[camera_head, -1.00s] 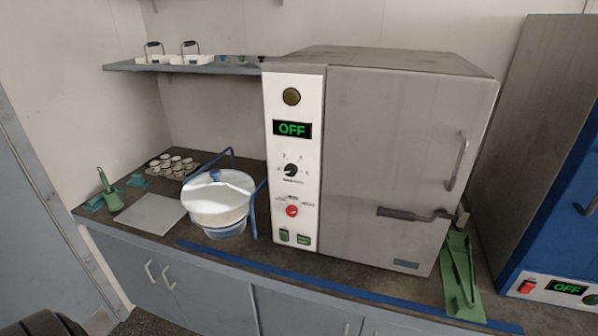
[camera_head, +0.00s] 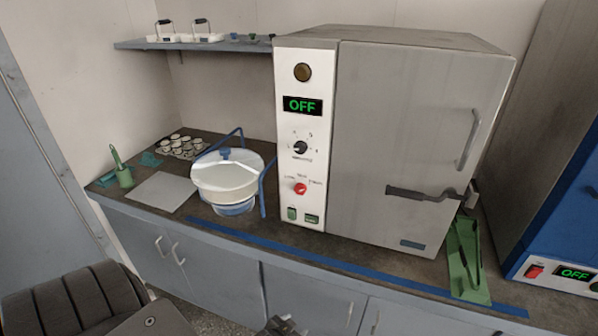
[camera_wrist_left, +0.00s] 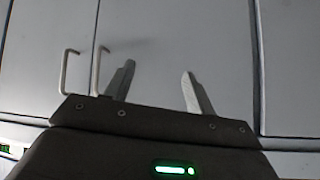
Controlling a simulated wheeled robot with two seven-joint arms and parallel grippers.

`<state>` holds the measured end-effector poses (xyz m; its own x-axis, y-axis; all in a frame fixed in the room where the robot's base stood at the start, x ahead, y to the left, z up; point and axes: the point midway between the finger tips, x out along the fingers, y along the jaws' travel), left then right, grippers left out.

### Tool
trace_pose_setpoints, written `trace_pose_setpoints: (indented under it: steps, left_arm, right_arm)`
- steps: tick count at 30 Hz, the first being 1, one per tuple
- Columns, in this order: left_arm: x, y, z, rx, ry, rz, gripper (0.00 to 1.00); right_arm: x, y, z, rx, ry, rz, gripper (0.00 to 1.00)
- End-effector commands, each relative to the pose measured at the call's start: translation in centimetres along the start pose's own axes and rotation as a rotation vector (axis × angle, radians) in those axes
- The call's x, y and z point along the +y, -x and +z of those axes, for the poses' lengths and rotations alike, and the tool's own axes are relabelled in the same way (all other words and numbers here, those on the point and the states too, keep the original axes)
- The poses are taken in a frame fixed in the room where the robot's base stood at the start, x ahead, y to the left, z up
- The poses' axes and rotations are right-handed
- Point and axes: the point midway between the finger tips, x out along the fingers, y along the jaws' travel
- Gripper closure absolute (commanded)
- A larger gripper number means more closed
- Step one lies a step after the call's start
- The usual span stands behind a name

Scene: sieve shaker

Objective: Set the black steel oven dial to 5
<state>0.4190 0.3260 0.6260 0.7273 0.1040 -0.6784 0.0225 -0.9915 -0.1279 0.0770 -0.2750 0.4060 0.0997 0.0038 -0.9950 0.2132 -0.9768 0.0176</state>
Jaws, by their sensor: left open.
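The steel oven (camera_head: 425,130) stands on the counter, its door closed and its display reading OFF. Its black dial (camera_head: 300,147) sits on the white control panel (camera_head: 305,85), below the display and above a red knob (camera_head: 299,188). The marks around the dial are too small to read, and I cannot tell its setting. My left gripper (camera_head: 285,325) shows at the bottom edge of the head view, well below the dial and apart from it. In the left wrist view its two fingers (camera_wrist_left: 158,75) are spread and empty before grey cabinet doors. My right gripper is not in view.
A white bowl (camera_head: 225,182) in a blue frame stands left of the oven. A green tray (camera_head: 466,270) lies to its right, beside a blue oven (camera_head: 565,210). A shelf (camera_head: 210,45) hangs at the back left. The counter's front strip is mostly clear.

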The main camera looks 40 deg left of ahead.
Motion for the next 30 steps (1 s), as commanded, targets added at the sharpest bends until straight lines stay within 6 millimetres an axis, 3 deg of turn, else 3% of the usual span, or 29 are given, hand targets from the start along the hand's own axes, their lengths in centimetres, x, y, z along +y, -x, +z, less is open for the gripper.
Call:
trace_pose_setpoints:
  steps: [1,3,5,9,12,15,19,26,30]
  left_arm:
    - [-1.5,1.0,-5.7,0.111,0.023,-0.028,0.45]
    - [-3.6,3.5,-12.8,0.249,0.056,-0.063,0.45]
    - [-5.2,6.1,-17.8,0.356,0.081,-0.089,0.45]
    - [-9.5,13.5,-28.6,0.656,0.136,-0.167,0.45]
    - [-12.2,18.3,-33.8,0.860,0.165,-0.224,0.45]
    - [-14.1,21.9,-36.8,1.006,0.181,-0.268,0.45]
    - [-15.2,24.4,-38.5,1.100,0.189,-0.297,0.45]
    - [-15.6,24.7,-39.3,1.117,0.190,-0.302,0.45]
    - [-16.2,24.0,-41.0,1.116,0.190,-0.301,0.45]
  right_arm:
    - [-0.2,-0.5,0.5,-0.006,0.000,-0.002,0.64]
    - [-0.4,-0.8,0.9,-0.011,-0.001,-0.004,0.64]
    - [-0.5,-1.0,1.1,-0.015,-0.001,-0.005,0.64]
    - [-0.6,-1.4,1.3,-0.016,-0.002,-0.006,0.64]
    - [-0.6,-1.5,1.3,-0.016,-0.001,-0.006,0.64]
    - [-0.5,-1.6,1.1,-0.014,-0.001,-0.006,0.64]
    - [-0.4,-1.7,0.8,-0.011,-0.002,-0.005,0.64]
    - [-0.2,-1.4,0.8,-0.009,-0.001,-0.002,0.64]
    - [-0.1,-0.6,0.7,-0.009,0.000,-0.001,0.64]
